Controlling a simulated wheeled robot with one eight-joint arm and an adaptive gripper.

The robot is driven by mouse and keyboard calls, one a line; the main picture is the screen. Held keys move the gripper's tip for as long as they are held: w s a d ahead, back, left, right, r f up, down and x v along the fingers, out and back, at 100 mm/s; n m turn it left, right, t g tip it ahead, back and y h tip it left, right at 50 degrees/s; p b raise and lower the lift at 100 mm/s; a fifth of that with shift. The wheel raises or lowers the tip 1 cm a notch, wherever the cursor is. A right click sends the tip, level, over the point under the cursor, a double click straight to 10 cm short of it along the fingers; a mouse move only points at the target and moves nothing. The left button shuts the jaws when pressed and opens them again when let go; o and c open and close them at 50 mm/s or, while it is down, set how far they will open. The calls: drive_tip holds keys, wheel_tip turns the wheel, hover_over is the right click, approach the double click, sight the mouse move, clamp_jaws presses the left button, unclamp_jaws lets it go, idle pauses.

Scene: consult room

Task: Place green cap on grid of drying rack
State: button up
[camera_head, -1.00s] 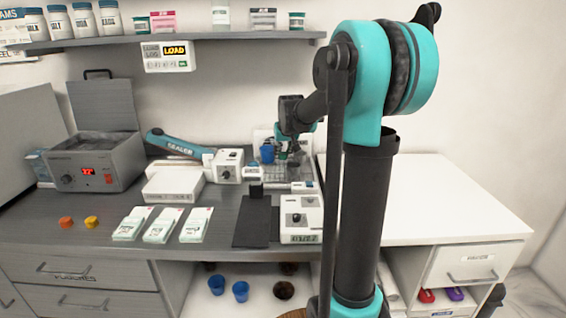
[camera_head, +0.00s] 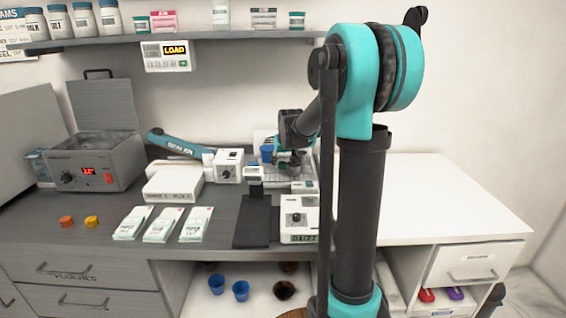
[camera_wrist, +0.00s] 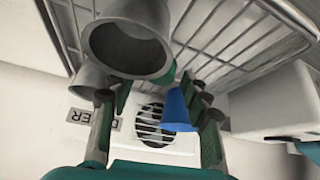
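My gripper (camera_head: 288,160) is over the drying rack (camera_head: 300,172) at the back of the counter. In the wrist view the two fingers of my gripper (camera_wrist: 155,105) stand well apart, with nothing visibly clamped between them. A small green piece, perhaps the green cap (camera_wrist: 167,75), shows partly hidden behind a grey cup (camera_wrist: 128,45); I cannot tell whether it rests on the grid. The rack's wire grid (camera_wrist: 235,35) fills the top of the wrist view. A blue cup (camera_wrist: 177,110) shows between the fingers, farther off; it also shows in the head view (camera_head: 266,153).
A white dryer with a round vent (camera_wrist: 155,125) stands close behind. White devices (camera_head: 228,166) and (camera_head: 299,222) flank the rack's near side. Orange (camera_head: 66,222) and yellow (camera_head: 92,222) caps lie at left. The white counter (camera_head: 440,200) at right is clear.

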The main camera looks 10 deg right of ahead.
drive_tip(key=v, duration=1.2)
drive_tip(key=shift+r, duration=0.15)
drive_tip(key=shift+d, duration=0.1)
drive_tip(key=shift+c, duration=0.2)
idle(1.0)
